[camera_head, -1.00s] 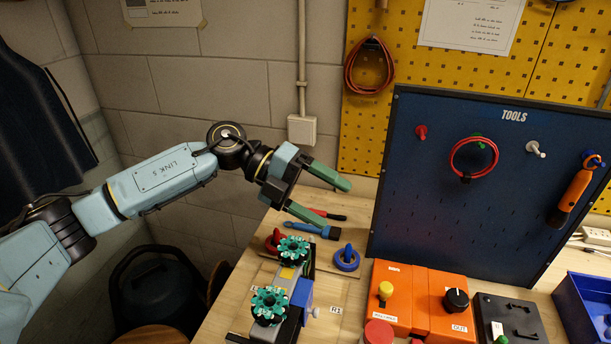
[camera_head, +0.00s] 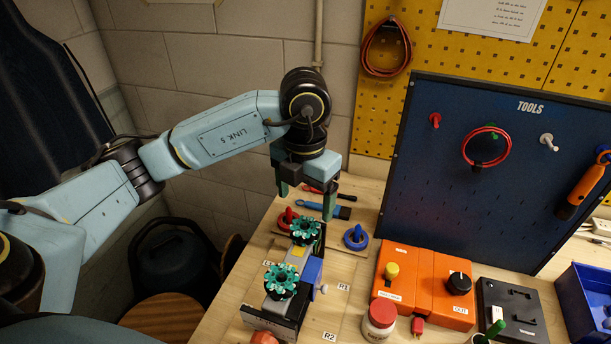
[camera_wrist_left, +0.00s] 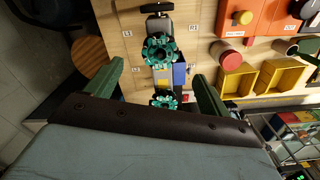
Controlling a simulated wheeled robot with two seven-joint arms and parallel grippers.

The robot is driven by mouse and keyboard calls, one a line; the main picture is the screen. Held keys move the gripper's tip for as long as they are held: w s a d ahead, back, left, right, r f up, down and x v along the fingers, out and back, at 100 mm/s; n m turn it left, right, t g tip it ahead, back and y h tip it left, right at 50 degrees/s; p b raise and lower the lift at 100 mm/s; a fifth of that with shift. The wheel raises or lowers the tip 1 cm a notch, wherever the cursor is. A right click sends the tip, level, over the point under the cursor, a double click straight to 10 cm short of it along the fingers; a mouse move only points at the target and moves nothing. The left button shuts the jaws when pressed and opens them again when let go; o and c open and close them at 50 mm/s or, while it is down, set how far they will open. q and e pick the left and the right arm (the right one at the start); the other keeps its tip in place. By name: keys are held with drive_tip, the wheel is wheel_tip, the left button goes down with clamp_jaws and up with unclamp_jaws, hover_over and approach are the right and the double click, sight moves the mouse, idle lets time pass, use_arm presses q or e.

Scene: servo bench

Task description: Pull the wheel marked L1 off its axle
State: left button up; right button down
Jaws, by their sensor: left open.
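Two teal roller wheels sit on a small grey and black chassis (camera_head: 292,311) on the wooden bench, a far wheel (camera_head: 305,231) and a near wheel (camera_head: 281,280). My right gripper is out of view.
A red peg ring (camera_head: 287,218) and a blue peg ring (camera_head: 356,237) stand beside the chassis. Yellow bins (camera_wrist_left: 235,80) show in the wrist view.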

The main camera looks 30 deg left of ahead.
sight(305, 224)
use_arm(q)
wheel_tip(305, 224, down, 8)
drive_tip(key=shift+r+p, duration=0.1)
drive_tip(key=shift+p, duration=0.25)
drive_tip(key=c, duration=1.2)
